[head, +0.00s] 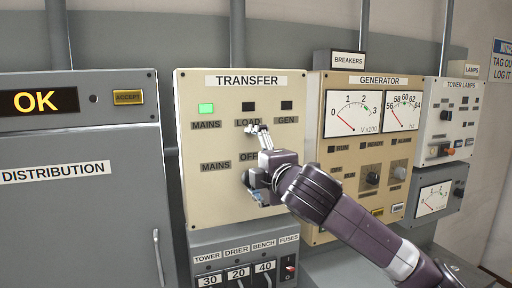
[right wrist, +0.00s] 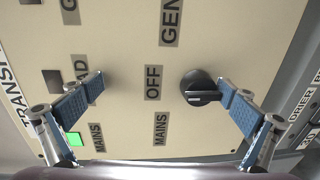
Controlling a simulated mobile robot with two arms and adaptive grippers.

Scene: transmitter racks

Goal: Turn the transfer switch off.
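The TRANSFER panel (head: 205,130) is a beige plate at the centre of the head view. Its round black switch knob (right wrist: 200,88) shows in the right wrist view beside the OFF label (right wrist: 152,82), with MAINS (right wrist: 161,128) and GEN (right wrist: 170,22) labels to either side. I cannot tell which label its pointer faces. My right gripper (head: 256,160) is open in front of the panel and mostly hides the knob in the head view. In the right wrist view, its fingers (right wrist: 160,88) are wide apart; the knob lies close to the right-hand finger, contact unclear. My left gripper is out of view.
The green MAINS lamp (head: 206,108) is lit; LOAD and GEN lamps are dark. The GENERATOR panel (head: 318,150) with dials and knobs is close on the right. The grey DISTRIBUTION cabinet (head: 80,215) stands left.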

